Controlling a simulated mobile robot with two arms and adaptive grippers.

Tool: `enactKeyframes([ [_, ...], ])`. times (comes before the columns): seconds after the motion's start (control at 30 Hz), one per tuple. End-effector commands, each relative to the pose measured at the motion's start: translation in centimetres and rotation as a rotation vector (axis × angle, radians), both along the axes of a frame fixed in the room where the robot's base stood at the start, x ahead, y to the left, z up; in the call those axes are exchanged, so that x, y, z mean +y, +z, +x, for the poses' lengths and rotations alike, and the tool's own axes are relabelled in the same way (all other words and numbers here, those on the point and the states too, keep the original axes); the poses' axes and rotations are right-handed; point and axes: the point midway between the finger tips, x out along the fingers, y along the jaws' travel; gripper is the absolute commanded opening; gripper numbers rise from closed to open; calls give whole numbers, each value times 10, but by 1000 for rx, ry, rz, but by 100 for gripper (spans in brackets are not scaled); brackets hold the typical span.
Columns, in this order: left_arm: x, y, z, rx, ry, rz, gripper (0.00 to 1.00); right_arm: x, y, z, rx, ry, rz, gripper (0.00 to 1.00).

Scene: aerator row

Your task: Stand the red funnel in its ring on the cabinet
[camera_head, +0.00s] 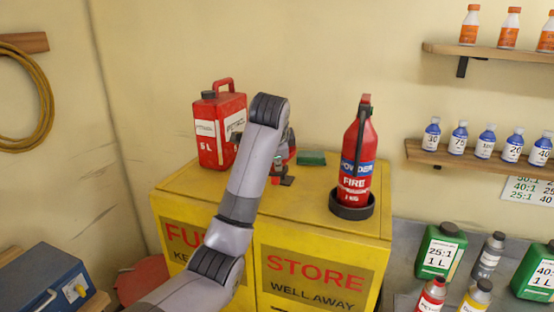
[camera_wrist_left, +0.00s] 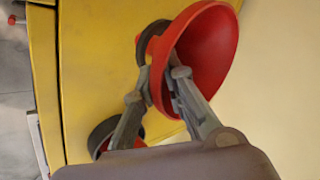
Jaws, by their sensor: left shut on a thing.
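The red funnel (camera_wrist_left: 212,52) is in the grey fingers of my left gripper (camera_wrist_left: 155,92) in the left wrist view. It is tilted, its wide mouth turned towards the right, above the yellow cabinet (camera_wrist_left: 95,65). In the head view my left arm reaches over the cabinet (camera_head: 225,186), and the arm mostly hides the gripper (camera_head: 282,172) and funnel. A dark round edge (camera_wrist_left: 148,38) shows behind the funnel, and a dark ring (camera_wrist_left: 98,138) shows beside the lower finger. I cannot tell which is the funnel's ring. My right gripper is not in view.
A red petrol can (camera_head: 208,130) stands at the cabinet's back left. A fire extinguisher (camera_head: 357,150) stands in a black round holder (camera_head: 352,209) at the right. A green block (camera_head: 311,158) lies near the back. Bottles stand on the shelves (camera_head: 470,158) at the right.

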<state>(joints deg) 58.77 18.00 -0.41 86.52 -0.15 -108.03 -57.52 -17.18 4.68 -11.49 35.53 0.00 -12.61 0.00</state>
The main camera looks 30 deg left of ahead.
Motion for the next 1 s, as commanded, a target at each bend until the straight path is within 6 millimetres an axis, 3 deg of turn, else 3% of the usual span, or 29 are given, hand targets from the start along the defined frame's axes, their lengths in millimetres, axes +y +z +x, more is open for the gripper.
enactKeyframes([
  [0.6,0,-8,0,-1,0,0,0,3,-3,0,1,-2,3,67],
  [0.63,0,-8,0,-1,0,0,13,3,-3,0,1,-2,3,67],
  [1.0,0,-8,0,-1,0,0,35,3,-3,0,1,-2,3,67],
])
